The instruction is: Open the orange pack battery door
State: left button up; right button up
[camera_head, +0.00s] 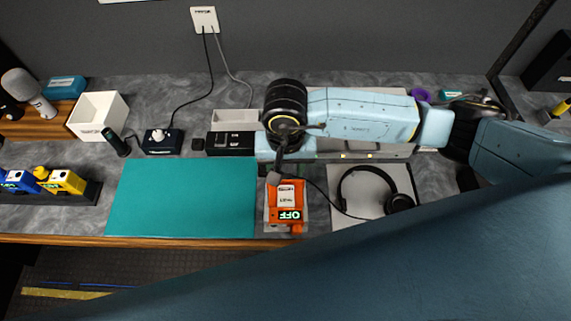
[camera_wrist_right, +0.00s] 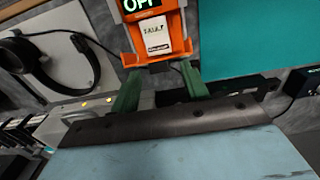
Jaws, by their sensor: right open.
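The orange pack (camera_head: 299,214) lies on the worktop, right of the teal mat, with a lit "OFF" display at its near end and pale labels. It also shows at the top of the right wrist view (camera_wrist_right: 186,47), where a white label panel sits in its orange frame. I cannot tell the battery door's edges or whether it is open. My right gripper (camera_head: 285,170) is at the pack's far end, partly hidden by its own wrist. In the right wrist view its green fingers (camera_wrist_right: 158,85) are spread, apart from each other, pointing toward the pack. My left gripper is not in view.
The teal mat (camera_head: 180,197) lies left of the pack. Headphones (camera_head: 398,203) on a pale pad (camera_head: 345,218) lie to the right. A black box (camera_head: 231,144), a white bin (camera_head: 99,113) and a microphone (camera_head: 29,90) stand behind and left. The worktop's wooden edge (camera_head: 60,238) is in front.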

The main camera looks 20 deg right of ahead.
jog(key=shift+f, duration=0.1)
grip_shut()
jog(key=b, duration=0.1)
jog(key=w+g+b, duration=0.1)
jog(key=b, duration=0.2)
jog(key=shift+w+d+f, duration=0.25)
jog(key=shift+w, duration=0.15)
jog(key=c, duration=1)
grip_release()
jog(key=shift+r, duration=0.25)
jog(key=shift+w, duration=0.1)
